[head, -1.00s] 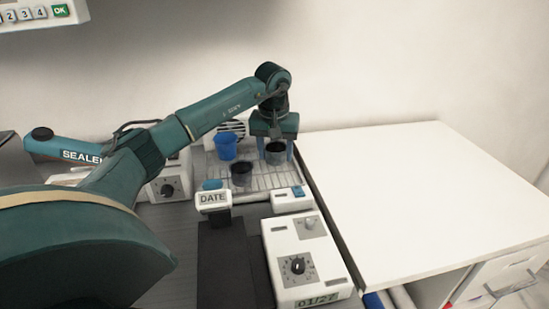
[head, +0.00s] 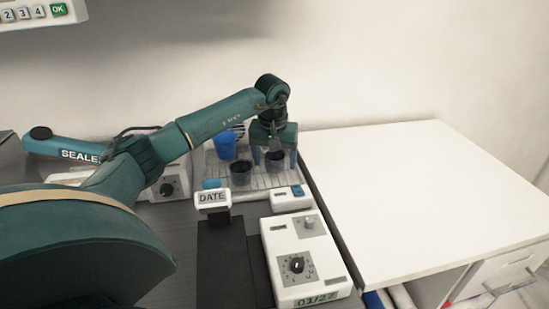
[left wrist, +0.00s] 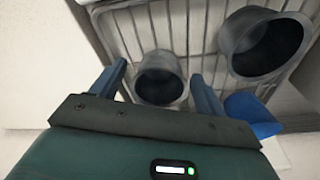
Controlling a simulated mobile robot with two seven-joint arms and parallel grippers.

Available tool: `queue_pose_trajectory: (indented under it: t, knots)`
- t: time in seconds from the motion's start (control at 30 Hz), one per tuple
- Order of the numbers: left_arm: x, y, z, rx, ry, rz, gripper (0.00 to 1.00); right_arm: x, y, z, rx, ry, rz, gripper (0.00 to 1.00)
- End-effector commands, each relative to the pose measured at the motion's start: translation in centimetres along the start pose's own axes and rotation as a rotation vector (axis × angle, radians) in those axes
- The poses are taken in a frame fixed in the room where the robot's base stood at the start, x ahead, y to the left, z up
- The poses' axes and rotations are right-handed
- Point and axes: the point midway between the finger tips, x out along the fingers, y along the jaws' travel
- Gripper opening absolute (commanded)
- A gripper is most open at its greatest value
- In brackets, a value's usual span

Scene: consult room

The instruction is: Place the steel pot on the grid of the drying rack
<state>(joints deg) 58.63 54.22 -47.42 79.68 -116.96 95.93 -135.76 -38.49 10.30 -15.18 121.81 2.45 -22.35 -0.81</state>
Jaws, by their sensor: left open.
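The steel pot (head: 276,162) is a small dark grey vessel on the wire grid of the drying rack (head: 215,181). My left gripper (head: 273,164) is above it, pointing down and open, with one finger on each side of the pot. In the left wrist view the pot (left wrist: 160,80) lies between the finger lines, with a gap visible beside the fingers. The gripper hides part of the pot's upper side in the head view. My right gripper is not in view.
A second dark pot (head: 240,173) and a blue cup (head: 225,146) stand on the rack left of the steel pot. White devices, one by the DATE label (head: 212,198), stand in front. The white tabletop (head: 420,200) at right is clear.

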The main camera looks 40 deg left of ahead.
Motion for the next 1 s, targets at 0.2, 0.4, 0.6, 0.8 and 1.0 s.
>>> queue_pose_trajectory:
  t: [0.2, 0.4, 0.6, 0.8, 1.0]
  knots:
    - [-1.7, 0.1, -0.2, 0.001, 0.005, 0.003, 0.74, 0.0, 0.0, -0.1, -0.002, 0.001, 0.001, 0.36]
    - [-5.9, 0.1, -0.2, 0.0, 0.005, 0.003, 0.74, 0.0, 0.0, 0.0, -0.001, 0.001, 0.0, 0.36]
    - [-9.9, 0.0, -0.1, 0.0, 0.003, 0.002, 0.74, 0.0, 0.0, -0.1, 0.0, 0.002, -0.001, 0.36]
    - [-12.0, 0.0, -0.1, 0.0, 0.001, 0.001, 0.74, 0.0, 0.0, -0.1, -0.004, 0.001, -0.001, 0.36]
    - [-12.3, 0.0, -0.1, 0.0, -0.001, 0.0, 0.74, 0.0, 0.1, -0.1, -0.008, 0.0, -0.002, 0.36]
